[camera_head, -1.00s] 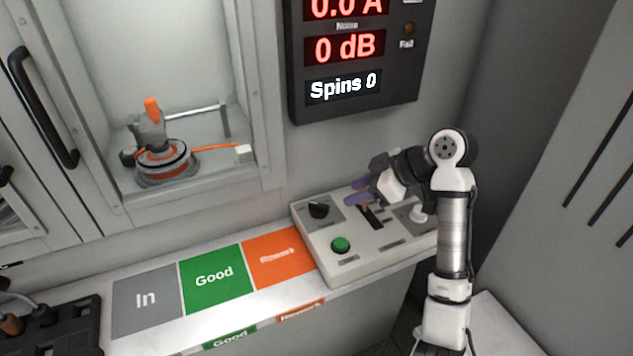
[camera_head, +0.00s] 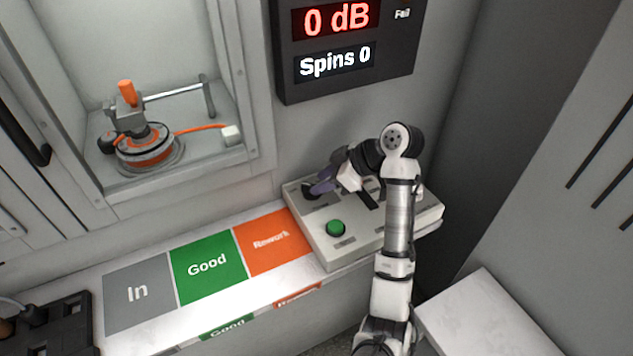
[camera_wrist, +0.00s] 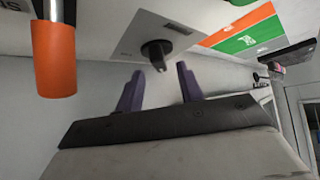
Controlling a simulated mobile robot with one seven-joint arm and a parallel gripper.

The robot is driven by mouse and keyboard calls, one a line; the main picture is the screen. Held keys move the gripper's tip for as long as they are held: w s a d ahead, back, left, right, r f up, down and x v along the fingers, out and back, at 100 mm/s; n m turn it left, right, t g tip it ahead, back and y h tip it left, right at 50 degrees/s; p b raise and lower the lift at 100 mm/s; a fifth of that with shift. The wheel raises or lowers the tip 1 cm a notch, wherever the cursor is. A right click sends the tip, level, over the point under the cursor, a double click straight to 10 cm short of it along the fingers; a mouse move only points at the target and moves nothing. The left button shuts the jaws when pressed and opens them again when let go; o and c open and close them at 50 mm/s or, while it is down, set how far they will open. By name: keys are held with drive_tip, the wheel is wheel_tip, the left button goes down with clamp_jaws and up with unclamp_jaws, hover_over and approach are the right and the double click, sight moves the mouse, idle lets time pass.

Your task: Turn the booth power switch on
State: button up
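The control box (camera_head: 375,238) is a pale panel on the shelf, with a black rotary knob (camera_head: 309,192) at its back left and a green button (camera_head: 336,228) at its front left. Its labels are too small to read. My gripper (camera_head: 318,184) reaches in from the right, its purple fingers at the black knob and partly covering it. In the wrist view, the fingers (camera_wrist: 160,84) are apart with nothing between them, and the knob (camera_wrist: 157,52) stands just beyond the tips, roughly centred between them. A lever with an orange handle (camera_wrist: 54,60) shows at the left there.
In, Good and Rework pads (camera_head: 207,267) lie left of the box. A display (camera_head: 345,45) reading 0 dB and Spins 0 hangs above. A motor (camera_head: 144,147) with an orange cable sits in the booth at left. A wall stands at right.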

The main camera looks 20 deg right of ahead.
drive_tip(key=shift+x, duration=1.4)
drive_tip(key=shift+c, duration=0.5)
clamp_jaws()
